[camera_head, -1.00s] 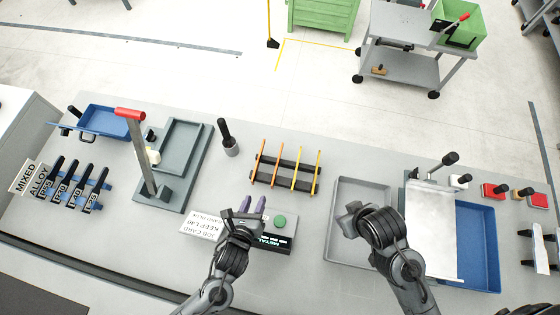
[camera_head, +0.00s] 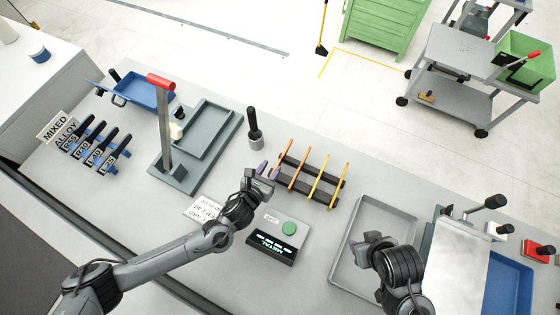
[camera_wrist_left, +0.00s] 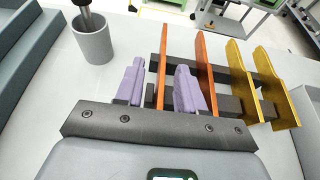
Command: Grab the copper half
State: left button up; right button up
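A black rack (camera_head: 309,180) holds two copper-coloured strips and two yellow strips side by side. The first copper strip (camera_head: 282,158) is leftmost and the second copper strip (camera_head: 298,166) is beside it. My left gripper (camera_head: 268,170) is at the rack's left end. In the left wrist view its purple fingers (camera_wrist_left: 160,85) are apart, and the first copper strip (camera_wrist_left: 163,62) shows between them, with no clear contact. The second copper strip (camera_wrist_left: 205,70) is just right of the right finger. My right gripper (camera_head: 365,243) is over a grey tray; its finger opening is unclear.
A scale with a green button (camera_head: 282,240) lies in front. A green-grey press with a red handle (camera_head: 160,82) is at left. The grey tray (camera_head: 345,265) and a blue tray (camera_head: 515,285) are at right.

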aim_at(277, 165)
pick_arm(q)
jog(key=shift+w+d+f, duration=1)
jog(key=shift+w+f, duration=0.15)
jog(key=shift+f, duration=0.05)
jog(key=shift+w+d+f, duration=0.25)
jog(key=shift+w, duration=0.35)
grip_shut()
jog(key=shift+r, duration=0.1)
